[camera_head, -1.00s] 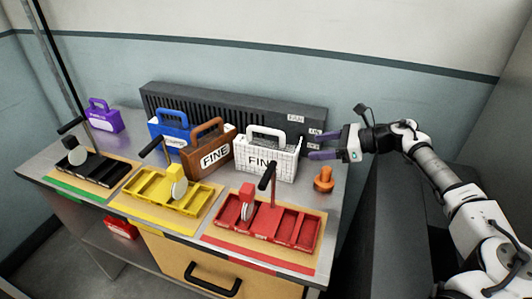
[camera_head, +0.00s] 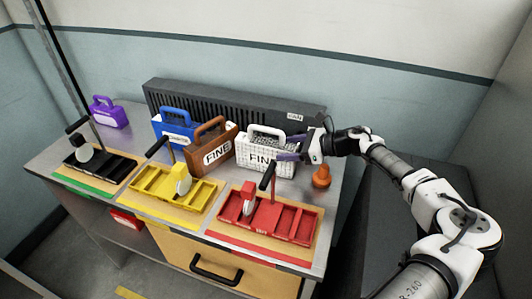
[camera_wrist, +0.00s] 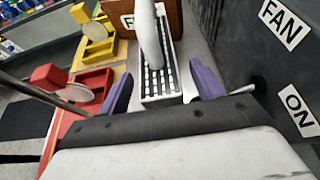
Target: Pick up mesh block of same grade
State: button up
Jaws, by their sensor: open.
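The mesh block (camera_head: 256,158) is a white box with a grid pattern, a "FINE" label and a light handle on top. It stands upright on the bench, right of the brown "FINE" block (camera_head: 214,150). My gripper (camera_head: 288,149) is open at the right end of the white block, its purple fingers reaching toward it. In the wrist view the white block (camera_wrist: 161,83) lies between and ahead of the two open fingers, with its handle rising in front. The fingers appear apart from the block, though exact contact is hard to tell.
A blue block (camera_head: 172,130) and a purple block (camera_head: 108,112) stand farther left. Red (camera_head: 268,222), yellow (camera_head: 177,194) and black (camera_head: 100,163) trays line the front. An orange knob-like object (camera_head: 321,176) sits beside my gripper. A dark vented fan unit (camera_head: 230,108) stands behind.

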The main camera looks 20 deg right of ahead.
jog(key=shift+c, duration=0.5)
grip_shut()
